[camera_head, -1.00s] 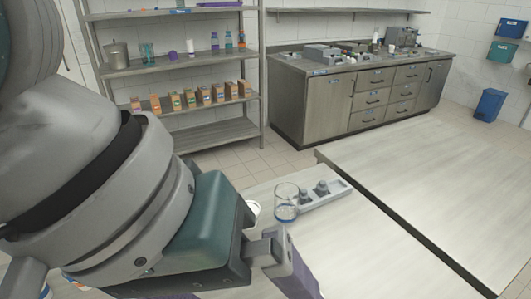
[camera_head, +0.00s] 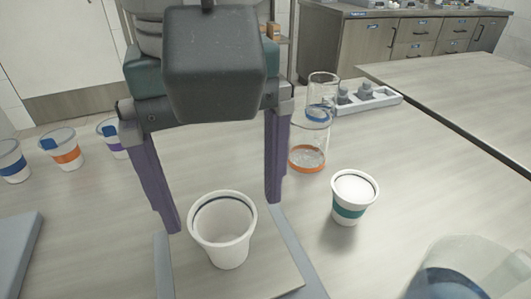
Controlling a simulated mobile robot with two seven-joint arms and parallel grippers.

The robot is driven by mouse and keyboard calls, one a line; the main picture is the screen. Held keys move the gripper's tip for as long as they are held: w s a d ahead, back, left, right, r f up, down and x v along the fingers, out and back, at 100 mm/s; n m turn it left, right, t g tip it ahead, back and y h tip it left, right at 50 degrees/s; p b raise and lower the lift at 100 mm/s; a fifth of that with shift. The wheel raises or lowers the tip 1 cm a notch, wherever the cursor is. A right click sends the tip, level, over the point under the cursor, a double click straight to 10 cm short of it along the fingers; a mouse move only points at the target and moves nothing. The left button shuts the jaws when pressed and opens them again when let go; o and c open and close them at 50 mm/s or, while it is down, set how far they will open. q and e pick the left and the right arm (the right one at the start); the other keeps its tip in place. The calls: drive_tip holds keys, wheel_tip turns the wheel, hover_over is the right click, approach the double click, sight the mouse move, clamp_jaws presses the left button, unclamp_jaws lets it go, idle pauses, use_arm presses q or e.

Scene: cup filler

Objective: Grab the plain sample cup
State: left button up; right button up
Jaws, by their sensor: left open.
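The plain sample cup (camera_head: 223,255) is white with no coloured band. It stands upright and open-topped in the lower middle, on a wooden board with grey side strips (camera_head: 305,270). My left gripper (camera_head: 222,217) comes down from above with its two purple fingers wide apart and pointing down. One finger shows left of the cup and the other right of it, a little behind its rim. Nothing is between them except possibly the cup, and I see no contact. My right gripper is out of view.
A white cup with a teal band (camera_head: 349,211) stands close on the right. Behind it are clear vessels with an orange-banded base (camera_head: 307,163) and a grey holder (camera_head: 368,101). Banded cups (camera_head: 64,153) stand at left. A transparent container (camera_head: 455,275) fills the lower right corner.

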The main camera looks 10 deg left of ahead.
sight(222, 215)
use_arm(q)
wheel_tip(222, 215, down, 6)
drive_tip(key=shift+s+a+r+b, duration=0.1)
drive_tip(key=shift+s+a+b, duration=0.05)
drive_tip(key=shift+b, duration=0.45)
drive_tip(key=c, duration=1.3)
